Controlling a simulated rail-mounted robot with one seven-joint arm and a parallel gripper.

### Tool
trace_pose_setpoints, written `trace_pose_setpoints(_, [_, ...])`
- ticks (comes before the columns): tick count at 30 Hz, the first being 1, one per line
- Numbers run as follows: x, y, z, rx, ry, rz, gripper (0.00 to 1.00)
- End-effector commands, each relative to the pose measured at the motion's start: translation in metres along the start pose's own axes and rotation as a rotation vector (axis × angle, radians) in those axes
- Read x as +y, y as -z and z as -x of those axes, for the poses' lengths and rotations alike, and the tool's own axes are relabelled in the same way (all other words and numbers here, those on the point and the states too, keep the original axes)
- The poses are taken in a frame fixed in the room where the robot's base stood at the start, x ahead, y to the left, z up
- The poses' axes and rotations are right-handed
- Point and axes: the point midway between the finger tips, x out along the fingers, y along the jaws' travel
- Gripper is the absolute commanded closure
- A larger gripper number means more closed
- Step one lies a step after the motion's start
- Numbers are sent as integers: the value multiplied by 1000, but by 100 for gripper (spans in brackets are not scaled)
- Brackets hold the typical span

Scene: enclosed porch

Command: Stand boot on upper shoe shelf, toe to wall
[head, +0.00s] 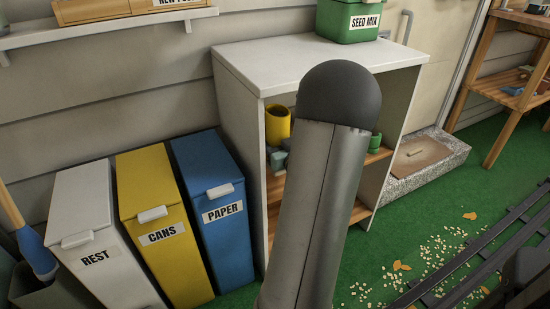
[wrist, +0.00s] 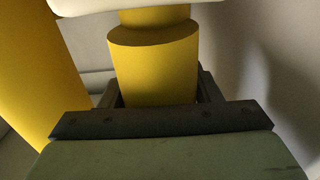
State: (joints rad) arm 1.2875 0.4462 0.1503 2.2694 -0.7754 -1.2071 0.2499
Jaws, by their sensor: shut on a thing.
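In the wrist view my gripper (wrist: 156,94) is shut on a yellow boot (wrist: 153,65), with a finger on either side of its shaft. A pale part of it, perhaps the sole, crosses the top edge of that view. A second yellow shape (wrist: 35,75), perhaps the other boot, stands close on the left. In the head view the white shoe cabinet (head: 237,165) has a wooden upper shelf (head: 275,188). A yellow open-topped shaft (head: 278,124) shows inside it, above grey-green parts. A large grey post hides the middle; I cannot tell which way the toe points.
Blue (head: 214,210), yellow (head: 165,235) and white (head: 103,245) bins stand left of the cabinet. A green seed box (head: 348,20) sits on its top. A small green item (head: 376,142) is inside at right. A stone step (head: 430,160) lies right. Green floor in front holds scattered seed and leaves.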

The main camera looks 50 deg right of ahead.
Motion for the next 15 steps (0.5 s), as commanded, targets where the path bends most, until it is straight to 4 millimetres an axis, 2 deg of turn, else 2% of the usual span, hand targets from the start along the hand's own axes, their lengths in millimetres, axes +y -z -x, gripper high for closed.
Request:
trace_pose_setpoints(5, [0, -12, 0, 2, 1, 1, 79])
trace_pose_setpoints(12, [0, -53, -1, 4, 1, 1, 79])
trace_pose_setpoints(15, [0, -53, -4, 5, 1, 3, 79])
